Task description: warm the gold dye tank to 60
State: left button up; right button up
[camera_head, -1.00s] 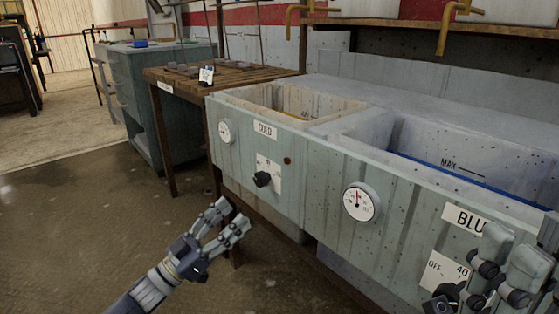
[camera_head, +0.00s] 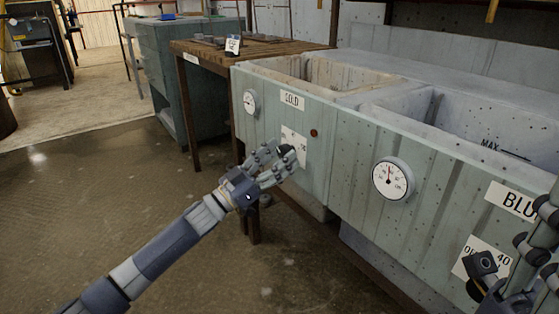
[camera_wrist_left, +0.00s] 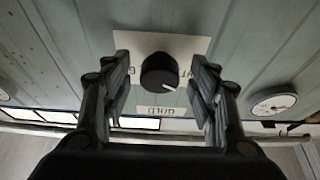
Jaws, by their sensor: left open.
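The gold dye tank (camera_head: 277,130) has a GOLD label (camera_head: 292,100), a round gauge (camera_head: 250,103) and a black control knob (camera_head: 286,150) on a white plate. My left gripper (camera_head: 281,161) is at this knob and partly covers it in the head view. In the left wrist view my left gripper (camera_wrist_left: 160,90) is open, with the knob (camera_wrist_left: 158,72) between its fingers. I see no clear contact. The gold gauge's needle is too small to read. My right gripper (camera_head: 515,262) is partly cut off at the right edge.
The blue tank (camera_head: 440,190) stands to the right, with its gauge (camera_head: 393,178) and a dial plate (camera_head: 478,258) near my right gripper. A slatted wooden table (camera_head: 245,47) stands behind the gold tank. The floor at left is clear.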

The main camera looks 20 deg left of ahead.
pick_arm(q)
jog(key=shift+w+d, duration=0.1)
jog(key=shift+c, duration=0.3)
jog(key=c, duration=1)
